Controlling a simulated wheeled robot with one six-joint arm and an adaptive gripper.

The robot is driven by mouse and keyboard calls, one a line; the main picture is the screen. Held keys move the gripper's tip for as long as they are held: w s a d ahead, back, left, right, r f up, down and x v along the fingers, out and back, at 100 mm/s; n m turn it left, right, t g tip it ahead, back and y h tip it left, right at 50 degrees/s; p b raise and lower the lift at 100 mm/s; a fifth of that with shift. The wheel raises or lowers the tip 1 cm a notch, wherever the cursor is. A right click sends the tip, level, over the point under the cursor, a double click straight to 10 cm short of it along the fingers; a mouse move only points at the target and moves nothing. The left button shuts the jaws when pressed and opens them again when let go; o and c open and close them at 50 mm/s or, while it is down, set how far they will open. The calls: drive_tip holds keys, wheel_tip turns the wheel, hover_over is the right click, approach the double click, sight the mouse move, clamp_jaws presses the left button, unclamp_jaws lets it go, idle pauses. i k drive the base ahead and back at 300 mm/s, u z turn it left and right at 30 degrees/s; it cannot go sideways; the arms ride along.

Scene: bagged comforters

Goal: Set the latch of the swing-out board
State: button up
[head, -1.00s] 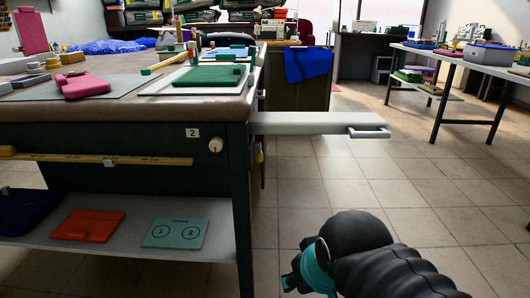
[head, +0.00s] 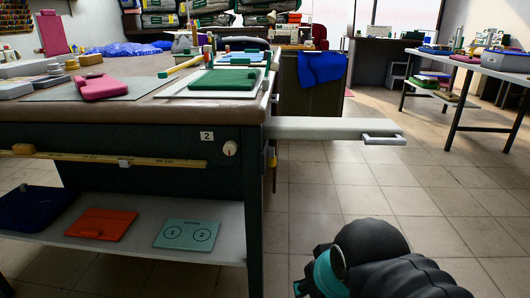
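The swing-out board (head: 325,129) is a pale flat board sticking out to the right from the dark green table's side, with a grey handle (head: 384,138) at its outer end. A round cream knob (head: 229,148) sits on the table's front face beside a label "2" (head: 206,136); I cannot tell whether it is the latch. A small orange-yellow piece (head: 272,160) hangs below the board by the table's corner. My gripper (head: 306,284) is at the bottom, low and apart from the board; its fingers are mostly hidden, so its opening does not show.
The table top (head: 150,112) holds a green folded piece (head: 222,79), a pink piece (head: 100,87) and stacks. The lower shelf (head: 215,235) holds an orange folder (head: 101,224) and a teal card (head: 187,234). Tiled floor right of the table is clear; another table (head: 480,66) stands far right.

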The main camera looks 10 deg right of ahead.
sight(272, 157)
drive_tip(key=u, duration=1.7)
drive_tip(key=k, duration=0.95)
drive_tip(key=z, duration=2.05)
drive_tip(key=i, duration=0.5)
